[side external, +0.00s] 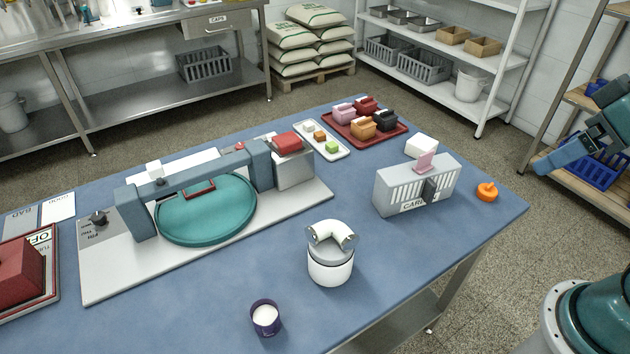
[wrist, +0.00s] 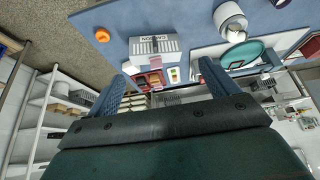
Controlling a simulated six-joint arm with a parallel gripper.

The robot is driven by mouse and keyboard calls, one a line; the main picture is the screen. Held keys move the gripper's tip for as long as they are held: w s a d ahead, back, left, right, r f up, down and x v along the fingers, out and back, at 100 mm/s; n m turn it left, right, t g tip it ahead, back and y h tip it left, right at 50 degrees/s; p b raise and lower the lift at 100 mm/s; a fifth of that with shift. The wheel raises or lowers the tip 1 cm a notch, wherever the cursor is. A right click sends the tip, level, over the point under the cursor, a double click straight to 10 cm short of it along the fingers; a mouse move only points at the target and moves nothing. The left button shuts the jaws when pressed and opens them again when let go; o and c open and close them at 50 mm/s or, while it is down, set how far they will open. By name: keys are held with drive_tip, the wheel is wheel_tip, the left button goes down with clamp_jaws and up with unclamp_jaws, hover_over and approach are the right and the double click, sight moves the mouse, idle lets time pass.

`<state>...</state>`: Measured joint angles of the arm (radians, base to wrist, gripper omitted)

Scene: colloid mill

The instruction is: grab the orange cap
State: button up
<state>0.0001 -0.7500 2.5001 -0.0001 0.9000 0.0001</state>
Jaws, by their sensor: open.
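The orange cap (side external: 487,192), round with a small knob on top, sits on the blue table (side external: 400,285) near its right corner. It also shows in the wrist view (wrist: 102,35), at the upper left, outside the span of the jaws. My gripper (side external: 548,160) is at the right of the side view, above and apart from the table, to the right of the cap. In the wrist view, its two blue fingers (wrist: 164,70) are spread apart with nothing held between them.
A grey slotted box (side external: 395,193) with a pink piece stands left of the cap, with a white block (side external: 421,146) behind it. A red tray (side external: 337,131) of coloured blocks lies further back. A white pot with a pipe elbow (side external: 330,265) stands in front. Table around the cap is clear.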

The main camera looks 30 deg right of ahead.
drive_tip(key=c, duration=0.3)
drive_tip(key=shift+c, duration=0.2)
drive_tip(key=w+d+f+n+g, duration=0.4)
drive_tip(key=w+d+n, duration=0.65)
drive_tip(key=w, duration=0.25)
drive_tip(key=w+d+f+n+g+y, duration=0.1)
drive_tip(key=w+d+f+n, duration=0.2)
drive_tip(key=d+f+n, duration=0.5)
drive_tip(key=d+f, duration=0.5)
drive_tip(key=d, duration=0.1)
drive_tip(key=shift+f+n+g+y, duration=0.15)
drive_tip(key=shift+n+g+y, duration=0.2)
drive_tip(key=shift+g+y, duration=0.05)
